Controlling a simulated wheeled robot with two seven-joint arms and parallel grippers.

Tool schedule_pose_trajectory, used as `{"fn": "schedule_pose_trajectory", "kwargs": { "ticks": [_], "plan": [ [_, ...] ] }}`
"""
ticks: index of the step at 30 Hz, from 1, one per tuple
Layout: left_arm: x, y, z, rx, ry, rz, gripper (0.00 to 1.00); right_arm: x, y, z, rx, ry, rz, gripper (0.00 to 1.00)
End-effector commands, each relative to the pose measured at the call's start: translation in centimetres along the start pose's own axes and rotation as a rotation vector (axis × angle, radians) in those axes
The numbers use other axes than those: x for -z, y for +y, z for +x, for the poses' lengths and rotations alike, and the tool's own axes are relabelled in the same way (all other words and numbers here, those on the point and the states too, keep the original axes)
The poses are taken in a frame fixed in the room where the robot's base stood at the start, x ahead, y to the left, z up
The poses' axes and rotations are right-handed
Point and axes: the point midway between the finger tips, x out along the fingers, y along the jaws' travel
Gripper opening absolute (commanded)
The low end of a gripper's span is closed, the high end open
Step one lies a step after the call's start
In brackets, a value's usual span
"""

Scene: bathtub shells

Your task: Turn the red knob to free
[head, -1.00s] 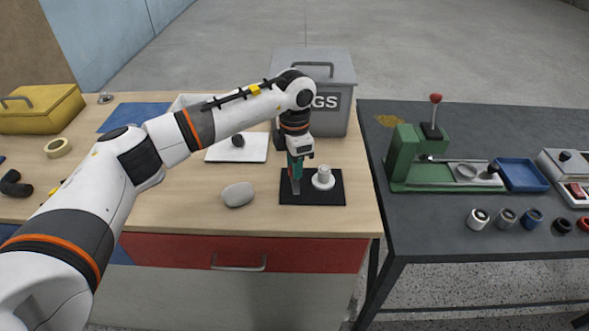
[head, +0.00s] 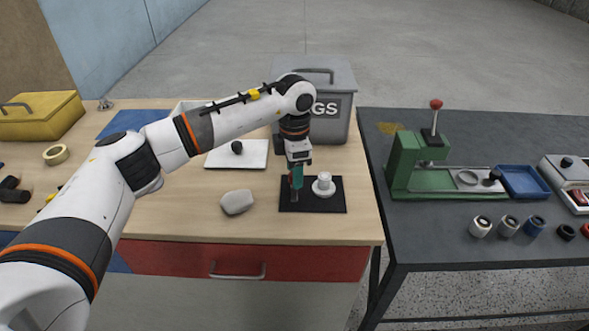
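A red ball knob (head: 436,103) tops the upright lever of a green press (head: 403,162) on the dark right-hand table. My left gripper (head: 296,191) points down over a black mat (head: 325,206) on the wooden table, well to the left of that knob. A teal part with a little red shows at its fingers; I cannot tell whether it is a held tool or part of the gripper. A white round knob-like piece (head: 324,184) stands on the mat just right of the gripper. The finger gap is too small to read. My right gripper is out of view.
A grey lidded bin (head: 340,75) stands behind my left gripper. A grey stone-like lump (head: 237,202) lies left of the mat. A blue tray (head: 524,181) and several small ring-shaped pieces lie near the press. A white board (head: 225,160) lies behind the lump.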

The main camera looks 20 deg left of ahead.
Motion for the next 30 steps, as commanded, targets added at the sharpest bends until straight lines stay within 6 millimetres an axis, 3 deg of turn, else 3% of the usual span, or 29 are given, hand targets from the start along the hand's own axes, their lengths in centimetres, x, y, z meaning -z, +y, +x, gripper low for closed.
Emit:
{"fn": "schedule_pose_trajectory", "kwargs": {
  "ticks": [11,24,30],
  "plan": [
    [0.0,0.0,-0.8,0.001,0.0,-0.001,0.5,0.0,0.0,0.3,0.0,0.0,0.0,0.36],
    [0.1,0.0,-9.3,0.002,0.001,-0.001,0.5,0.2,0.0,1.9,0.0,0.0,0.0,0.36],
    [0.0,0.0,-11.5,0.0,-0.001,0.0,0.5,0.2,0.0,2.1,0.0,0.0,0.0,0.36]
  ]
}}
